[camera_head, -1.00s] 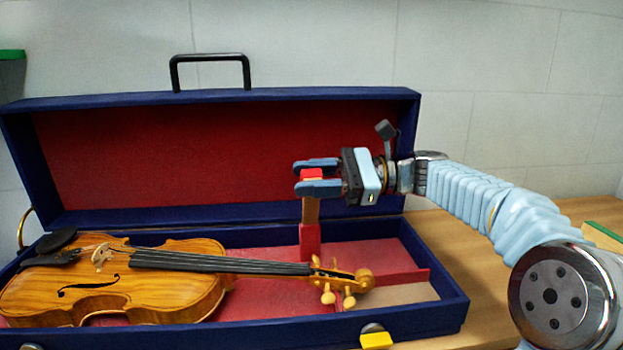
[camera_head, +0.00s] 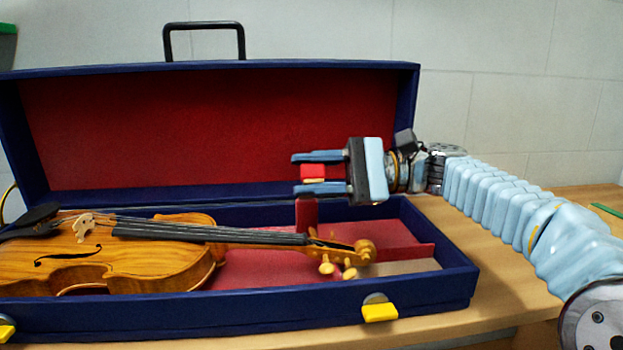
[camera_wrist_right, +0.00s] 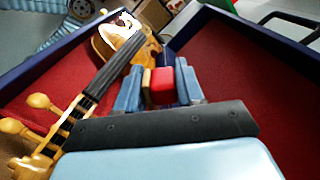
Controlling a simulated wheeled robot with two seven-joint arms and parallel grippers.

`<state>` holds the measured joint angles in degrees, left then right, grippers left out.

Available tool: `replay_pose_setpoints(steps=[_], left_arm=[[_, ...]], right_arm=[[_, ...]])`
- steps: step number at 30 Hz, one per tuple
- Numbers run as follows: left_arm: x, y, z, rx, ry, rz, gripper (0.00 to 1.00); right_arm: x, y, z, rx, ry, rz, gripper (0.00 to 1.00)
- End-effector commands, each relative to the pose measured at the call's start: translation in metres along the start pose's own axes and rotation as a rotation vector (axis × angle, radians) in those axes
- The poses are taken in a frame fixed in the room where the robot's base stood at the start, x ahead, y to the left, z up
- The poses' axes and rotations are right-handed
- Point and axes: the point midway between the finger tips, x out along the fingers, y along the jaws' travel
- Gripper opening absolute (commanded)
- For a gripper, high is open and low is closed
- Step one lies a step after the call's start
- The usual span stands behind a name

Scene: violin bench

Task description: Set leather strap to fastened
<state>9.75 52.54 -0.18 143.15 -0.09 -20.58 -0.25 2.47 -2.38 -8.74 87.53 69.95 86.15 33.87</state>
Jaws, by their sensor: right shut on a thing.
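The leather strap's red end tab (camera_head: 313,172) is between the fingers of my right gripper (camera_head: 310,173), which is shut on it above the case's back half. A tan edge shows beside the tab in the right wrist view (camera_wrist_right: 147,84), where the red tab (camera_wrist_right: 162,87) lies between both fingers. A red upright base (camera_head: 306,212) stands below the gripper, behind the violin's neck. The strap's brown length is mostly hidden now. The violin (camera_head: 130,255) lies in the open case with its neck and scroll pointing right. My left gripper is not in view.
The blue case (camera_head: 190,318) has its red-lined lid (camera_head: 180,130) raised at the back. Yellow latches (camera_head: 380,312) sit on its front wall. A low red divider (camera_head: 408,252) is right of the scroll. Bare wooden table (camera_head: 480,250) lies to the right.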

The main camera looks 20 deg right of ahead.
Motion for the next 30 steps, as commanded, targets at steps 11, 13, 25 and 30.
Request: replay_pose_setpoints(steps=[11, 13, 25, 30], left_arm=[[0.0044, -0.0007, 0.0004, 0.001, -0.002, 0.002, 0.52], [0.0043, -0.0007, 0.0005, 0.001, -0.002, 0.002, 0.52], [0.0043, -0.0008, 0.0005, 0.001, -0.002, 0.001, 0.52], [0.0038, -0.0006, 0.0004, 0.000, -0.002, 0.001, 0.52]], right_arm=[[-0.0004, 0.0032, 0.0000, -0.030, 0.002, 0.000, 0.00], [-0.0004, 0.0031, 0.0000, -0.030, 0.002, 0.000, 0.00], [-0.0002, 0.0031, 0.0002, -0.030, 0.001, 0.000, 0.52], [-0.0048, 0.0027, 0.0002, -0.030, 0.001, 0.000, 0.52]])
